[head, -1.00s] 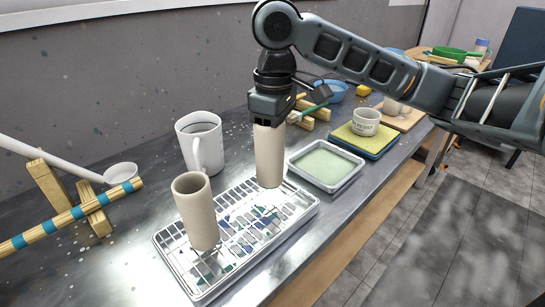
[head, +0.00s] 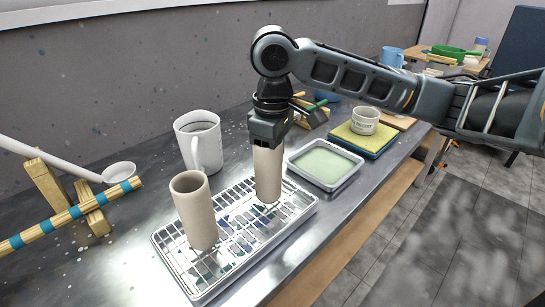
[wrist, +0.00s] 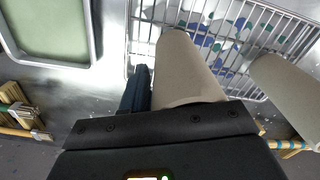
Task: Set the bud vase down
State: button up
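The bud vase, a beige cylinder (head: 267,175), is upright in my gripper (head: 268,143), which is shut around its upper part. Its lower end is at the far right part of the white wire rack (head: 163,239); I cannot tell whether it rests on the bars or hangs just above. In the wrist view the vase (wrist: 187,68) stands beside one dark finger (wrist: 135,92), with the rack bars (wrist: 232,20) beyond it. The other finger is hidden. A second beige cylinder (head: 194,212) stands upright on the rack's nearer left part.
A white mug (head: 200,142) stands behind the rack. A tray of pale green glaze (head: 325,164) lies right of it. Beyond are a yellow sponge (head: 360,139) with a small cup (head: 365,120). A blue-banded stick (head: 70,214) and wooden supports are at left.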

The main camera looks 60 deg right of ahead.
jog(key=shift+o, duration=0.8)
notch_tip(320, 180, up, 12)
jog(key=shift+r+p, duration=0.2)
jog(key=shift+p, duration=0.25)
